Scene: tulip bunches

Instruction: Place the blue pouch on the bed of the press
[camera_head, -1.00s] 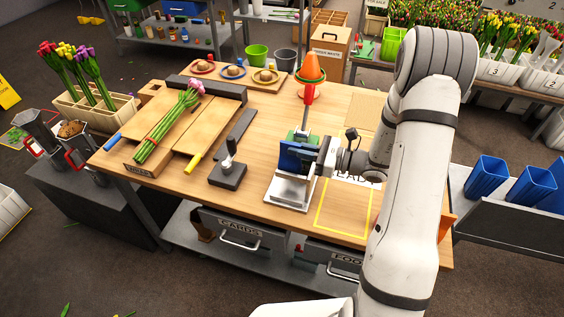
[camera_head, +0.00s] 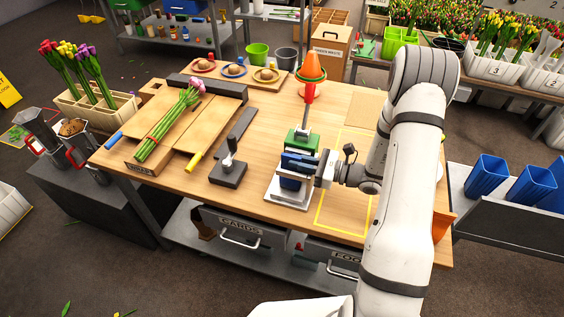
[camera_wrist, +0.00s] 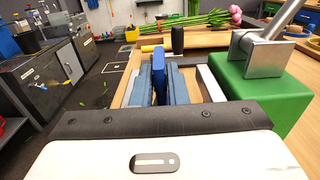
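The press stands at the front of the wooden table, with a pale base plate (camera_head: 278,196), a green head block (camera_head: 302,141) and a grey lever with a red handle (camera_head: 308,93). The green block (camera_wrist: 255,95) also fills the right of the wrist view. My gripper (camera_head: 295,162) is at the press, in front of the green block. The wrist view shows the blue pouch (camera_wrist: 159,78) upright between the two blue-grey fingers, which appear closed on it.
A black-handled stamp (camera_head: 229,172) stands left of the press. A tulip bunch (camera_head: 168,125) lies on a wooden board further left. A yellow outlined area (camera_head: 342,212) right of the press is bare. An orange cone (camera_head: 312,66) stands behind the press.

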